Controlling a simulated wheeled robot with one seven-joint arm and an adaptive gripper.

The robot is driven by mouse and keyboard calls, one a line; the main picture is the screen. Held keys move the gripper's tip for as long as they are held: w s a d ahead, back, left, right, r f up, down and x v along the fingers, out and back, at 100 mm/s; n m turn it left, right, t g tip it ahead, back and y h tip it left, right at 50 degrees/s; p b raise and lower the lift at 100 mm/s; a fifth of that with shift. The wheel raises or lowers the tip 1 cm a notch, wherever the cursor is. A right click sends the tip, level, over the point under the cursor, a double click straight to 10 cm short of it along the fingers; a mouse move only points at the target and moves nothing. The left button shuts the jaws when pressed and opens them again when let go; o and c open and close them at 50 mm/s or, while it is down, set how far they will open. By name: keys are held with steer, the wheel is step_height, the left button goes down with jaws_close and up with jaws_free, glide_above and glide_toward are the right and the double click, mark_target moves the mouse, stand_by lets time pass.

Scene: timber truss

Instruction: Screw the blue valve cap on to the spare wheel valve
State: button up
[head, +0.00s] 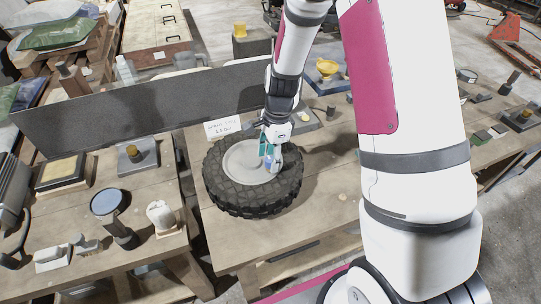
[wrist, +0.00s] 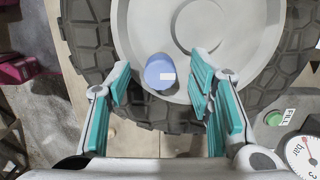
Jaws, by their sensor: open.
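The spare wheel lies flat on the wooden bench, with a knobbly black tyre (head: 225,196) and a pale grey disc (head: 240,168). In the wrist view the disc (wrist: 140,25) fills the top. The blue valve cap (wrist: 158,66), a short cylinder with a small white label, shows over the edge of the disc, near the tyre. My gripper (head: 269,160) is low over the wheel. In the wrist view my gripper (wrist: 162,88) is open, with teal-padded fingers on both sides of the cap and gaps between. The valve is not visible; I cannot tell whether the cap sits on it.
A white card (head: 222,128) stands behind the wheel. A round gauge marked bar (wrist: 304,155) is at the wrist view's lower right. Bare bench top (head: 325,200) lies right of the wheel.

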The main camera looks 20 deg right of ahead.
steer(key=shift+c, duration=0.6)
jaws_close()
steer(key=m+p, duration=0.1)
steer(key=m, duration=0.5)
steer(key=shift+s+r+t+p, duration=0.1)
steer(key=shift+s+t+p, duration=0.1)
steer(key=shift+t+p, duration=0.15)
steer(key=m+p, duration=0.1)
steer(key=m, duration=0.2)
steer(key=shift+m+h, duration=0.3)
steer(key=shift+m, duration=0.1)
steer(key=m+p, duration=0.1)
steer(key=m, duration=0.2)
steer(key=shift+w+m+t, duration=0.1)
steer(key=shift+m+t, duration=0.2)
steer(key=shift+t, duration=0.05)
steer(key=m, duration=0.3)
steer(key=shift+w+m+h, duration=0.1)
steer(key=shift+m+h, duration=0.2)
